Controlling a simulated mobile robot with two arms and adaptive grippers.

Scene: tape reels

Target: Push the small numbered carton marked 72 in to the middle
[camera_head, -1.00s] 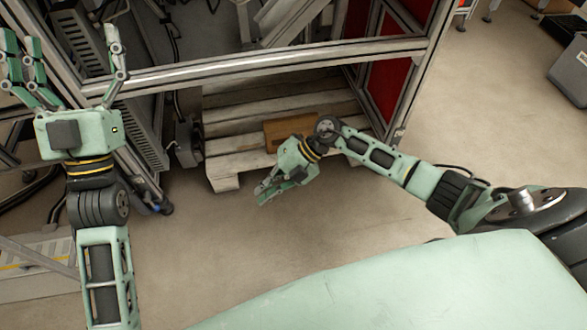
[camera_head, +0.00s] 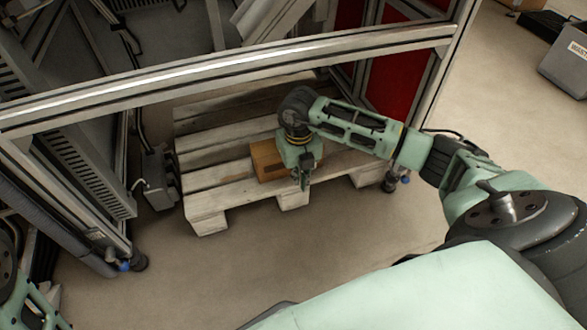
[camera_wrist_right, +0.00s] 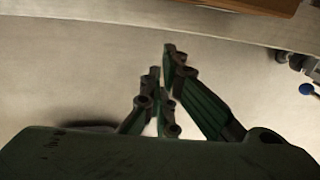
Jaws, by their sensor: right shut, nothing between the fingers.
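A small brown carton (camera_head: 266,160) sits on the wooden pallet (camera_head: 205,203) near its front edge. Its marking cannot be read. My right gripper (camera_head: 304,184) points down at the carton's right front side and hides part of it. Its fingers are shut and empty; I cannot tell from the head view whether they touch the carton. In the right wrist view, the closed fingers (camera_wrist_right: 165,90) are over the pale floor, and a brown edge of the carton (camera_wrist_right: 265,5) shows at the top. Only a piece of my left arm shows at the lower left corner.
A metal frame with a crossbar (camera_head: 240,72) stands over the pallet. A red panel (camera_head: 405,75) and a caster (camera_head: 391,184) are to the right. A grey box (camera_head: 160,180) stands left of the pallet. The floor in front is clear.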

